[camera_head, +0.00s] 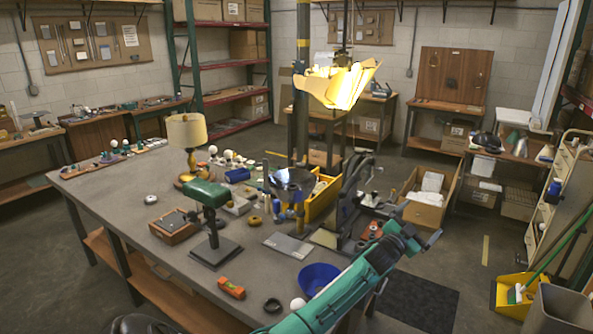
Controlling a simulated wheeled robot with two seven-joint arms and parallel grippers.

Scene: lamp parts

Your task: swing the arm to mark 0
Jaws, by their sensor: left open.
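My left gripper (421,226) is at the end of the teal arm that rises from the bottom middle. It is open, with nothing seen between its fingers, in front of the cardboard box at the right. A green-headed lamp (206,193) stands upright on a dark square base (215,252), apart from my gripper. A dark upright device (350,190) stands near the right table edge; I cannot tell whether it has the swinging arm. No mark 0 can be read. My right gripper is not in view.
The grey table (120,205) holds a wooden tray (174,227), a blue bowl (318,279), an orange level (231,288) and a yellow bin (322,199). A lit yellow lampshade (336,84) hangs above. A cardboard box (427,205) is at the right.

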